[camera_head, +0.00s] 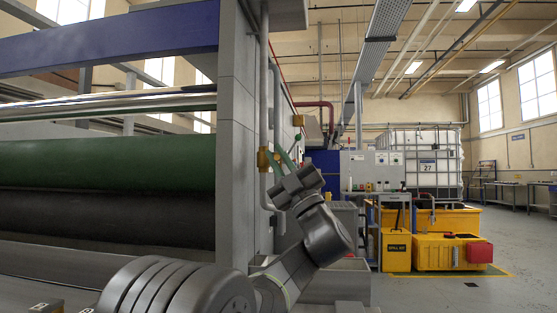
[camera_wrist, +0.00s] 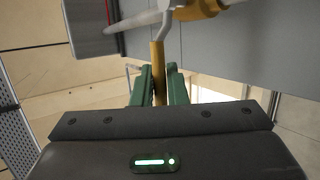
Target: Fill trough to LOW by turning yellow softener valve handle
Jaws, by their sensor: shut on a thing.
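The yellow valve handle (camera_wrist: 157,54) shows in the wrist view as an upright bar below a brass-coloured valve body (camera_wrist: 200,8). My gripper (camera_wrist: 160,74) has its two green fingers on either side of the handle and is shut on it. In the head view my gripper (camera_head: 286,160) is at the side of the grey machine, close to a brass valve (camera_head: 262,159) on a vertical pipe. The handle is too small to make out there. I cannot tell the trough's liquid level or any LOW mark in either view.
The grey machine panel (camera_head: 236,130) stands just left of my arm, with green and dark rollers (camera_head: 100,165) beyond. Yellow containers (camera_head: 440,253) and a caged white tank (camera_head: 422,165) stand at the right. The floor (camera_head: 505,290) at far right is mostly clear.

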